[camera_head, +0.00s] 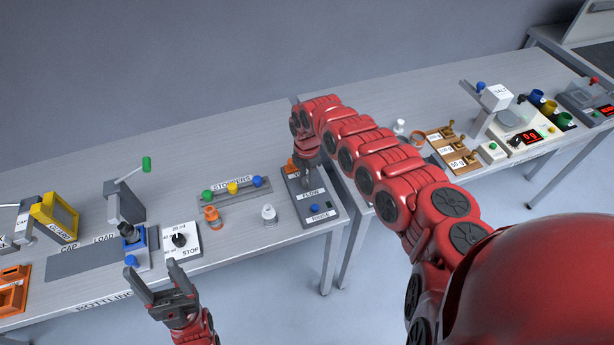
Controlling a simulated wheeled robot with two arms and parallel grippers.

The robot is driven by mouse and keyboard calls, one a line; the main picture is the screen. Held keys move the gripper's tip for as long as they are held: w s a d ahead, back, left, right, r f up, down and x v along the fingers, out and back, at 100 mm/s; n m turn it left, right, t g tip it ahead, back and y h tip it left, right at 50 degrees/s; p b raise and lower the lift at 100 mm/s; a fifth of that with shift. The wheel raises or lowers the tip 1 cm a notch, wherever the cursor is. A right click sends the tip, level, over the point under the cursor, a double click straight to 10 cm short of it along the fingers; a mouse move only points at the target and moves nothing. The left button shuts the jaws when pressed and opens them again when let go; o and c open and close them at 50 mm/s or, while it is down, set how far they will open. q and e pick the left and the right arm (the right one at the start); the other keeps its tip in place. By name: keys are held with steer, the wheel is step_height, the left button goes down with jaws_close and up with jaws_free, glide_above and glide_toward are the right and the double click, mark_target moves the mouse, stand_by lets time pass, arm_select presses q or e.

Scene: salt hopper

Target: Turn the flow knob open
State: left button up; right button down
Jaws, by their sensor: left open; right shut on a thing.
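My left gripper (157,282) is open and empty, in front of the table's near edge, apart from everything.
A second table with scales (510,117) is at right.

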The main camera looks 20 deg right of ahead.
steer(key=shift+m, duration=0.4)
steer(key=m, duration=0.5)
steer(key=shift+m+b, duration=0.3)
steer(key=shift+b, duration=0.05)
steer(key=m, duration=0.3)
steer(key=shift+m+b, duration=0.4)
steer(key=m+b, duration=0.1)
steer(key=m, duration=0.2)
steer(key=shift+f+m+b, duration=0.15)
steer(key=shift+m+b, duration=0.15)
steer(key=shift+b, duration=0.1)
steer(key=m+b, duration=0.2)
steer(key=shift+a+m, duration=0.1)
steer(key=shift+m, duration=0.3)
steer(key=shift+m+b, duration=0.7)
steer(key=shift+b, duration=0.05)
steer(key=shift+r, duration=0.2)
